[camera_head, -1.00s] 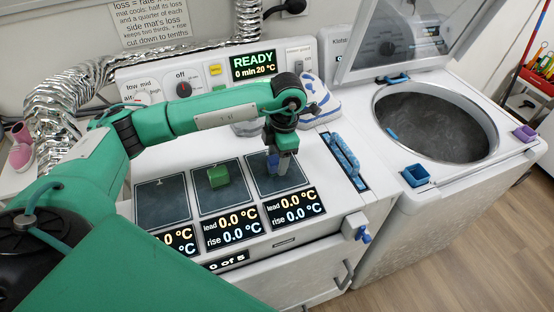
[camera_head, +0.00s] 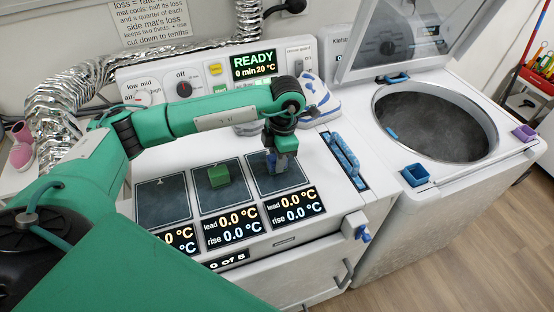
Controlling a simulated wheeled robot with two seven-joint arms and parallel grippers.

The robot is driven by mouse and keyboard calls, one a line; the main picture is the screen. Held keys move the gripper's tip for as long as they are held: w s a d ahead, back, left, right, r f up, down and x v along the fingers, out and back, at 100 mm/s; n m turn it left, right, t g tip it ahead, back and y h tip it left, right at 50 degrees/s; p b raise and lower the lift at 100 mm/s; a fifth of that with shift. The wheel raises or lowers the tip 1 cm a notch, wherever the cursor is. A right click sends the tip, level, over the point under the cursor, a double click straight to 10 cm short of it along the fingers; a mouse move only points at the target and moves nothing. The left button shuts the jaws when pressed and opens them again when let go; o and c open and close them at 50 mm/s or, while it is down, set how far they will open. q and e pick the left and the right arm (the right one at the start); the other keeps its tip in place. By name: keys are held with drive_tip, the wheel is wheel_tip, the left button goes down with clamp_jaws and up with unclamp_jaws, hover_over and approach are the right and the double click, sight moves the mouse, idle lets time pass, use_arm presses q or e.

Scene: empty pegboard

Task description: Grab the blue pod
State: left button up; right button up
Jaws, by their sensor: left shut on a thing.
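My left gripper (camera_head: 281,166) points down over the right-hand dark mat (camera_head: 292,183) on the white machine top. It is shut on the blue pod (camera_head: 271,163). Only a small strip of the pod shows at the left of the fingers; the rest is hidden. I cannot tell whether the pod touches the mat. My right gripper is not in view.
A green block (camera_head: 218,176) sits on the middle mat (camera_head: 215,198). The left mat (camera_head: 163,204) looks bare.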

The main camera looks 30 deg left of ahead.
use_arm(q)
wheel_tip(320, 180, up, 9)
drive_tip(key=shift+w+f+b, duration=0.1)
drive_tip(key=shift+f+b, duration=0.1)
drive_tip(key=shift+b, duration=0.9)
wheel_tip(320, 180, up, 11)
